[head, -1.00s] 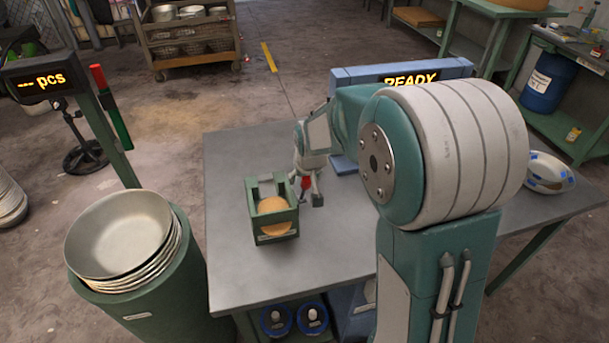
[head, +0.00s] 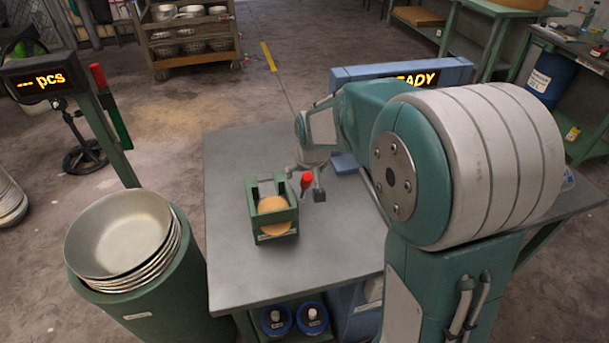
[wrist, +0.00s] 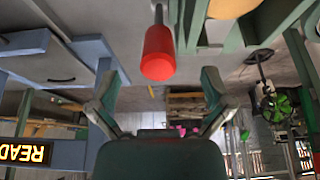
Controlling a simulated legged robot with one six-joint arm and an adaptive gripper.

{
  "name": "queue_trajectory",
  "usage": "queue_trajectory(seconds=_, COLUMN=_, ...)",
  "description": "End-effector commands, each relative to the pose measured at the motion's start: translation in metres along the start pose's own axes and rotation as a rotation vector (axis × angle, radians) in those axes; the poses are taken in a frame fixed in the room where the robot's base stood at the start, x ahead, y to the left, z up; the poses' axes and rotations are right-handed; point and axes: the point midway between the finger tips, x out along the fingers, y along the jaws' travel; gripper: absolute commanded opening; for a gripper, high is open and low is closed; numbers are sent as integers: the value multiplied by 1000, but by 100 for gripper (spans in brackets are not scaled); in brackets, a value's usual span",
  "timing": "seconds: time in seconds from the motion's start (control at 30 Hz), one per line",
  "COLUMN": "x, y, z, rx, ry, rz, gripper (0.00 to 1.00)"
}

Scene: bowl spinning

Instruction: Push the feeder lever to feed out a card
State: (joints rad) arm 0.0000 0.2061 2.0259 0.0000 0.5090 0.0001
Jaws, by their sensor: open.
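The feeder is a small green open-topped box (head: 272,234) on the grey table, holding a round tan disc (head: 273,210). Its lever has a red knob (head: 306,180) just right of the box. The knob is large in the wrist view (wrist: 158,52), on a thin metal rod. My gripper (head: 305,184) is open at the knob, with a finger on either side of it. In the wrist view the fingers (wrist: 160,88) stand apart with the knob centred between them. No contact with the knob is clear.
A blue display unit (head: 350,73) stands behind my arm, its text partly covered. Stacked metal bowls (head: 118,234) sit on a green drum left of the table (head: 240,160). A "--- pcs" display (head: 42,83) stands far left. The table's front left is clear.

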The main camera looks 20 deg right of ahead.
Motion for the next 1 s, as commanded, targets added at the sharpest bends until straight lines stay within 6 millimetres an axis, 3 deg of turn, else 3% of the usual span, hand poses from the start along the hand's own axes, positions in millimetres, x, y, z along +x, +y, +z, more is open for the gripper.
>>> queue_trajectory(seconds=0.6, x=-70, y=0, z=0, rx=0, ry=1, rz=0, gripper=100)
queue_trajectory(seconds=1.0, x=-72, y=0, z=0, rx=0, ry=-1, rz=0, gripper=100)
